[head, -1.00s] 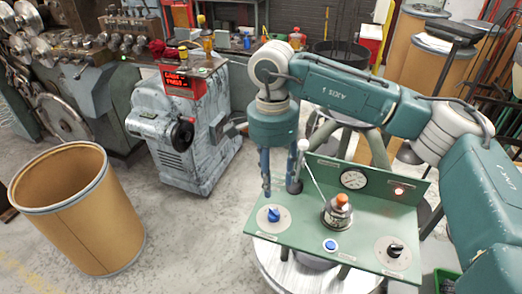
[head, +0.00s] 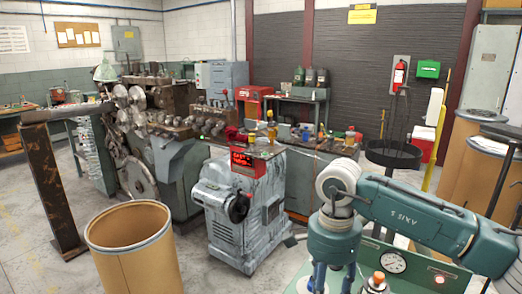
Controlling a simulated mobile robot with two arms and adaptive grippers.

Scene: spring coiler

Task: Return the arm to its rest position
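My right arm (head: 415,215) comes in from the right, bent, with its wrist turned down. My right gripper (head: 334,279) hangs in front of the left part of the green control panel (head: 350,248). Its two blue fingers stand apart with nothing visible between them; their tips are cut off by the bottom edge. An orange-topped device (head: 378,279) shows in part beside the gripper. The lower panel is out of view. My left gripper is not in view.
A grey machine with a red display (head: 245,210) stands behind and left of the gripper. An open brown drum (head: 135,262) is at the lower left, beside a rusty post (head: 52,190). A large coiling machine (head: 175,150) stands behind. Some floor between drum and machine is clear.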

